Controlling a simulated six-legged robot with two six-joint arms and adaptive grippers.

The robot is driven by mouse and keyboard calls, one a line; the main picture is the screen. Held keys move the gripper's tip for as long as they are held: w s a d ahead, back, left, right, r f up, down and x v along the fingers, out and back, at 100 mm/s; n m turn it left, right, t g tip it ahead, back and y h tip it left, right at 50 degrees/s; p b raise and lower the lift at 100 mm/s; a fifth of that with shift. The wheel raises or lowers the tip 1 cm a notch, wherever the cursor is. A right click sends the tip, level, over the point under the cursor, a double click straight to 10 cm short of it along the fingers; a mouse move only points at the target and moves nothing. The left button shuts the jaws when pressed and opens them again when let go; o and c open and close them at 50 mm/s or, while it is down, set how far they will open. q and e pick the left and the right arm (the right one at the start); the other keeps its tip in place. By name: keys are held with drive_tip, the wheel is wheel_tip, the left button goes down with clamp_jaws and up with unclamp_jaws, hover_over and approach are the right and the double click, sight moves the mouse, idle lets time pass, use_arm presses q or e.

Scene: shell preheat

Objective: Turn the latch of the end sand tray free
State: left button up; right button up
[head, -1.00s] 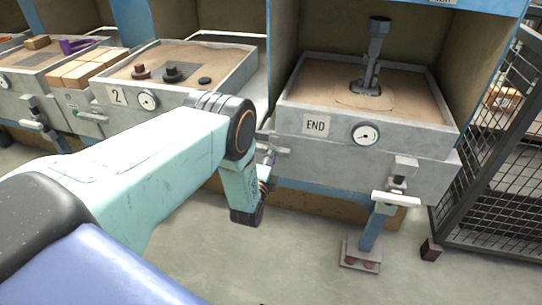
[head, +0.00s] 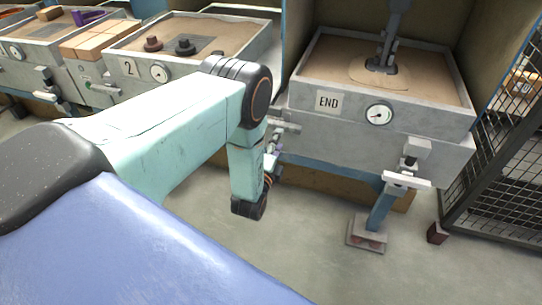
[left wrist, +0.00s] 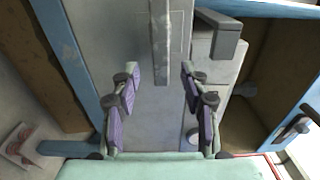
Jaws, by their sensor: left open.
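The end sand tray (head: 335,126) is a grey box of sand marked END, at the right of the head view. A grey latch (head: 287,127) sticks out at its left end. A second latch with a pale handle (head: 406,181) is on its front right. My left gripper (head: 273,152) is beside the tray's left end, partly hidden behind my arm. In the left wrist view the left gripper (left wrist: 159,72) is open, with purple-padded fingers apart. A pale grey bar (left wrist: 161,40), seemingly the latch handle, lies between the fingers in the picture; contact is not visible. My right gripper is out of view.
Tray 2 (head: 113,46) stands on the left, with a gap to the end tray. A round gauge (head: 379,114) is on the end tray's front. A blue leg with a foot plate (head: 367,236) stands below. A mesh fence (head: 500,165) closes the right side.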

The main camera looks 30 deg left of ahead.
use_arm(q)
drive_tip(key=v, duration=0.6)
drive_tip(key=shift+s, duration=0.3)
drive_tip(key=shift+d, duration=0.15)
drive_tip(key=s+d+f+n+g+h, duration=0.2)
drive_tip(key=s+d+f+n+g, duration=0.1)
drive_tip(key=s+f+n+g, duration=0.8)
drive_tip(key=s+d+r+n+g+h+p, duration=0.1)
drive_tip(key=s+d+n+g, duration=0.1)
drive_tip(key=s, duration=0.6)
drive_tip(key=s+d+r+n+g+h+p, duration=0.1)
drive_tip(key=s+d+n+g+p, duration=0.1)
drive_tip(key=s, duration=0.7)
drive_tip(key=s+d+r+g+p, duration=0.1)
drive_tip(key=s+r+g+p, duration=0.1)
drive_tip(key=s+r, duration=0.3)
drive_tip(key=shift+s+r+n+g, duration=0.3)
drive_tip(key=shift+r+n, duration=0.1)
drive_tip(key=shift+r, duration=0.7)
